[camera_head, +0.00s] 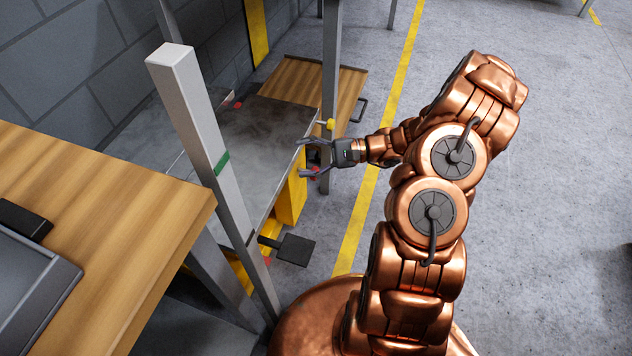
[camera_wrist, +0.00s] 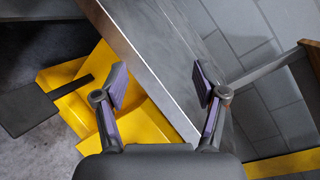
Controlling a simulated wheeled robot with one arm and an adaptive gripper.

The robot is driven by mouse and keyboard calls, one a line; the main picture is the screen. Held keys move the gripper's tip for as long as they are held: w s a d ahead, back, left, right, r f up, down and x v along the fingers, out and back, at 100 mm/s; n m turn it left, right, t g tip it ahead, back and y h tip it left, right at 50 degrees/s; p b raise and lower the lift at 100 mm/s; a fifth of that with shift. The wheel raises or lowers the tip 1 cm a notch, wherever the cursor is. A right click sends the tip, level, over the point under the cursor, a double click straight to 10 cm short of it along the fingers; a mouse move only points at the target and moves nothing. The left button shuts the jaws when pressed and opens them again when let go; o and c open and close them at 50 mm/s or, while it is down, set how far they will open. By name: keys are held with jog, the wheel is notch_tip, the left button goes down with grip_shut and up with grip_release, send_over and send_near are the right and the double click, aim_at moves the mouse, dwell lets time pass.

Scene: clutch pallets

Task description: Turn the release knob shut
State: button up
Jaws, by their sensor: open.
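A small yellow knob (camera_head: 329,124) sits by the far corner of the grey metal table (camera_head: 255,145), next to a post. It may be the release knob; I cannot tell for certain, nor how far it is turned. My gripper (camera_head: 302,157) is open and empty at the right edge of the table, just nearer than the yellow knob and apart from it. In the wrist view, my gripper's (camera_wrist: 160,83) two purple-padded fingers are spread, with the metal table edge (camera_wrist: 150,75) showing between and beyond them. No knob shows clearly in the wrist view.
Yellow supports (camera_head: 291,198) stand under the table, with a black pedal (camera_head: 295,249) projecting near the floor. A grey post (camera_head: 195,115) with a green band rises at the near side. A wooden surface (camera_head: 90,190) is at the left.

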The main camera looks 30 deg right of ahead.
jog(key=w+d+f+m+t+h+b, duration=0.1)
jog(key=d+f+m+t+h+b, duration=0.2)
jog(key=d+f, duration=0.45)
jog(key=d+f+m+t+b, duration=0.3)
jog(key=d+f+t, duration=0.1)
jog(key=f, duration=0.6)
jog(key=shift+b+x, duration=1.35)
jog(key=shift+x, duration=2.55)
jog(key=shift+f, duration=0.15)
jog(key=shift+d, duration=0.1)
jog(key=c, duration=1.1)
